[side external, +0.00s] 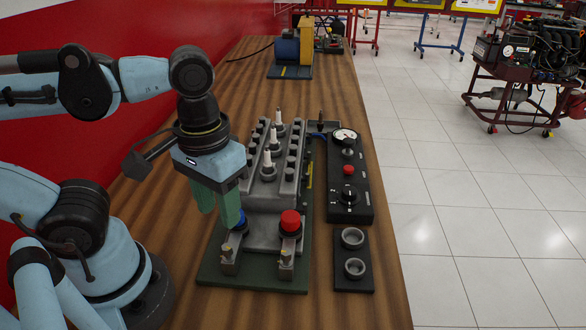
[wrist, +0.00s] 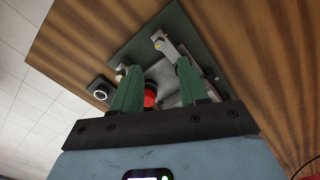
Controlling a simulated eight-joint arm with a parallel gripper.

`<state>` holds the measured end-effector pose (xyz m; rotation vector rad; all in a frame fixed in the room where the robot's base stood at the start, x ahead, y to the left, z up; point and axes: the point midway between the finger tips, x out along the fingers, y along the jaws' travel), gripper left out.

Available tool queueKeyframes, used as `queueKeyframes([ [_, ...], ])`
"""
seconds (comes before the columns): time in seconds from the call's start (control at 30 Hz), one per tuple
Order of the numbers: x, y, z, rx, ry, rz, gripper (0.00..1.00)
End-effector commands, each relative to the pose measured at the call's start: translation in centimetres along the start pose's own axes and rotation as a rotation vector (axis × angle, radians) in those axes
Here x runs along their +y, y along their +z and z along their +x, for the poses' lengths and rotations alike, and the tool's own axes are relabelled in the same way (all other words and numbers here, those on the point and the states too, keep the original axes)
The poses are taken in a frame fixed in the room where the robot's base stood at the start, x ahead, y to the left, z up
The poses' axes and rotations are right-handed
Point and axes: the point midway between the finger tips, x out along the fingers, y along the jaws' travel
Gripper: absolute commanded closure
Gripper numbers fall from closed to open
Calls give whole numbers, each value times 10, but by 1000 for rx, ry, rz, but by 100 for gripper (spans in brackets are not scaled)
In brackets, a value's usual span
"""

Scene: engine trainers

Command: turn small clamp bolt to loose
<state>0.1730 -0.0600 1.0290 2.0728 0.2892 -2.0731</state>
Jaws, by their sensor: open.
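My gripper (side external: 218,217) has green fingers and is open and empty. It points down above the front left of the engine trainer's green base plate (side external: 260,284), close to the blue knob (side external: 242,218), which it partly hides. A left metal clamp (side external: 229,258) and a right metal clamp (side external: 287,258) stand at the plate's front edge. A red knob (side external: 290,221) sits behind the right clamp. In the wrist view (wrist: 157,66) the fingers stand apart. The red knob (wrist: 150,98) shows between them, farther off. A clamp with a yellowish bolt (wrist: 159,44) lies beyond the fingertips. I cannot tell which bolt is the small one.
The grey engine block (side external: 268,213) with upright plugs rises behind the clamps. A black gauge panel (side external: 350,190) and a plate with two rings (side external: 354,252) stand at right. A blue motor unit (side external: 288,52) is at the back. The wooden table (side external: 375,300) is clear at front right.

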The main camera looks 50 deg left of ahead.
Motion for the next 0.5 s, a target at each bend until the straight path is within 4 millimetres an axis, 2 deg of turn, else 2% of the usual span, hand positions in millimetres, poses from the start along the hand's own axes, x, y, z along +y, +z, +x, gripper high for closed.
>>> queueKeyframes([
  [0.23,0,0,-29,0,0,0,56],
  [0.5,0,0,-37,0,0,0,56],
])
